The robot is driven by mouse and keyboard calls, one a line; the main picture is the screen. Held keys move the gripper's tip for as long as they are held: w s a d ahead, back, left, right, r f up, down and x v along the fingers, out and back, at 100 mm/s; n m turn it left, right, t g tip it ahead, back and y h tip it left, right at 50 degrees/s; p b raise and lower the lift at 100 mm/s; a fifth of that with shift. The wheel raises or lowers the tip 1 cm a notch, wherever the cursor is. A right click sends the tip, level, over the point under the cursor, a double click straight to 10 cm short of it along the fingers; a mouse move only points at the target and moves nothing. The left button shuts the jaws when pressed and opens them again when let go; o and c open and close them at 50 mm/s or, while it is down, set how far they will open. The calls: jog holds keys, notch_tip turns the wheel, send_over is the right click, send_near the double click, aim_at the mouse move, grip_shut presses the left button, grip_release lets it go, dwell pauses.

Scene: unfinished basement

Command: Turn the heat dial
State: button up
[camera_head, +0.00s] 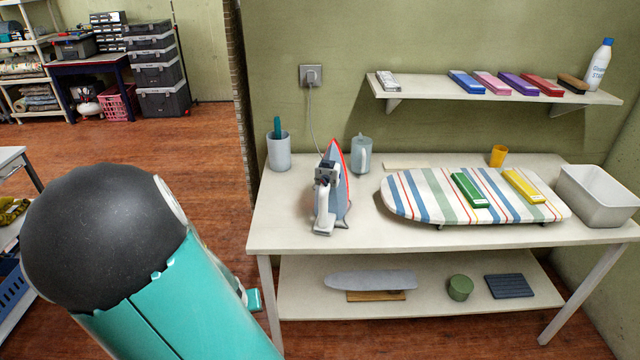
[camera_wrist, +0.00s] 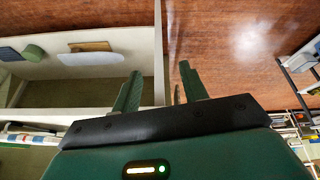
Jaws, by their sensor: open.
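A steam iron (camera_head: 326,200) stands upright on its heel on the left half of the white table (camera_head: 480,238), with a red edge along its soleplate. A small dark part (camera_head: 327,172) shows near its top; I cannot tell whether that is the heat dial. The iron's cord rises to a wall socket (camera_head: 311,75). My gripper is mostly hidden behind my arm in the head view, with a teal tip (camera_head: 254,300) showing beside the table's left front leg, below the tabletop. In the wrist view my gripper (camera_wrist: 158,84) is open and empty, its fingers apart.
A striped ironing board (camera_head: 400,197) holds a green and a yellow box. A pale cup (camera_head: 279,152) and a jug (camera_head: 361,155) stand behind the iron. The lower shelf (camera_head: 300,300) holds several items. Wooden floor (camera_head: 200,150) is open left of the table.

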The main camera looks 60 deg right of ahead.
jog(key=s+d+m+g+h, duration=0.1)
jog(key=s+d+h, duration=0.35)
jog(key=d, duration=0.55)
jog(key=n+t+h, duration=0.2)
jog(key=n+h, duration=0.1)
jog(key=h, duration=0.6)
send_near(321, 180)
jog(key=d, duration=0.2)
jog(key=w+d, duration=0.1)
jog(key=d, duration=0.5)
jog(key=shift+w+d, duration=0.1)
jog(key=shift+w, duration=0.1)
grip_shut()
